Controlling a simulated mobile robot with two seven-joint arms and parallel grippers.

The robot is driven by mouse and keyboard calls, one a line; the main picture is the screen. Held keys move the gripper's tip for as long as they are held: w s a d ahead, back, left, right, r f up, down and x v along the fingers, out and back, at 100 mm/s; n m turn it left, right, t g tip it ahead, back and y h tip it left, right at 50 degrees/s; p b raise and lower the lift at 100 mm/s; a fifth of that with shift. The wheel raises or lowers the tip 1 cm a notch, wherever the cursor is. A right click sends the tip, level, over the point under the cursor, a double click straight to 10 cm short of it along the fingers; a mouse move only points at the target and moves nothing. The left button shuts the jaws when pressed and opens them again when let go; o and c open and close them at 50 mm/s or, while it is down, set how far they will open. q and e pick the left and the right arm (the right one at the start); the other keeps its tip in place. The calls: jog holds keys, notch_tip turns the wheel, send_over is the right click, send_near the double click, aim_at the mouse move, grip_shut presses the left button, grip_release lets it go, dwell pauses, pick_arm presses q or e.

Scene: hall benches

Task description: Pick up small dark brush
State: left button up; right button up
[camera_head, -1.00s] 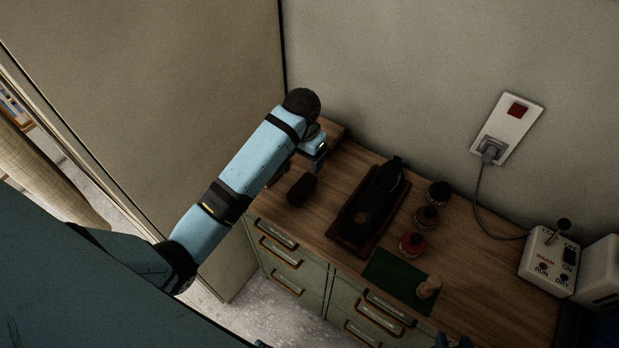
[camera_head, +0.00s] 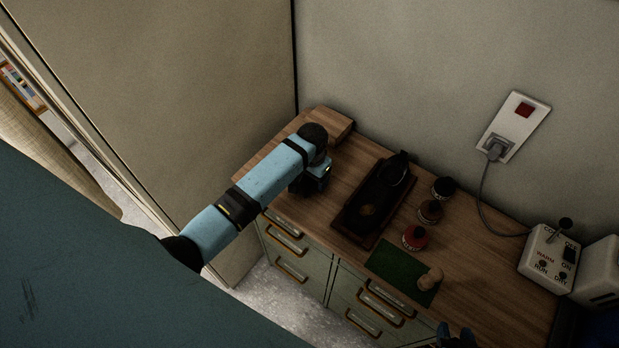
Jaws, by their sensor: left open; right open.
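My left gripper (camera_head: 311,186) is low over the left part of the wooden counter (camera_head: 345,168), fingers pointing down, open. The small dark brush, a dark block seen earlier on this spot, is now mostly or wholly hidden by the gripper. I cannot tell dark brush from dark fingers there, nor whether they touch. My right gripper (camera_head: 458,336) shows only partly at the bottom edge, near the front of the counter, away from the brush.
Right of my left gripper is a dark tray (camera_head: 347,224) with a black object in it. Black (camera_head: 443,188), brown (camera_head: 430,211) and red (camera_head: 415,238) tins stand beside it. A green mat (camera_head: 393,265) bears a pale wooden piece (camera_head: 431,278). A wooden block (camera_head: 328,124) lies behind.

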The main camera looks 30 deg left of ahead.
pick_arm(q)
jog(key=shift+f, duration=0.45)
jog(key=shift+c, duration=0.4)
jog(key=c, duration=0.9)
jog(key=shift+r, duration=0.2)
jog(key=shift+c, duration=0.2)
notch_tip(320, 180, up, 20)
jog(key=shift+f, duration=0.15)
jog(key=shift+o, duration=0.5)
